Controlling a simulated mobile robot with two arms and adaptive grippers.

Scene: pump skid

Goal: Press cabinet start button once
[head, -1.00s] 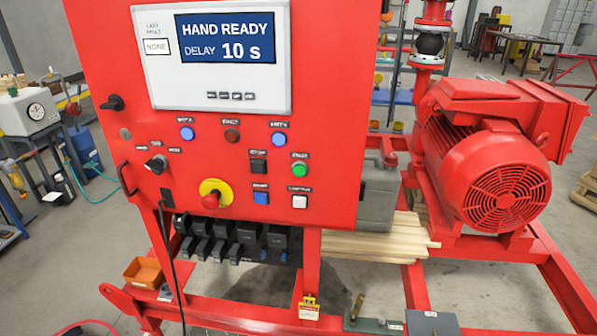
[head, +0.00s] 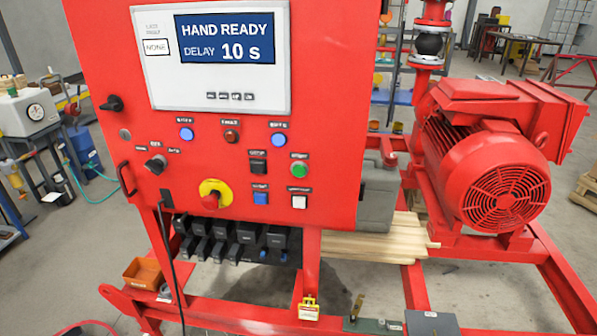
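The red control cabinet (head: 330,130) fills the middle of the head view. Its screen (head: 228,38) reads HAND READY, DELAY 10 s, with NONE in a small box at the left. A green round button (head: 299,169) sits at the right of the panel; its small label is too blurred to read surely. A red emergency stop (head: 215,196) on a yellow disc is at lower middle. Neither gripper shows.
A red motor (head: 490,160) stands on the skid at the right. Wooden planks (head: 375,240) lie behind the cabinet's lower right. A black cable (head: 169,260) hangs at the lower left, near an orange bin (head: 143,274). The space before the panel is clear.

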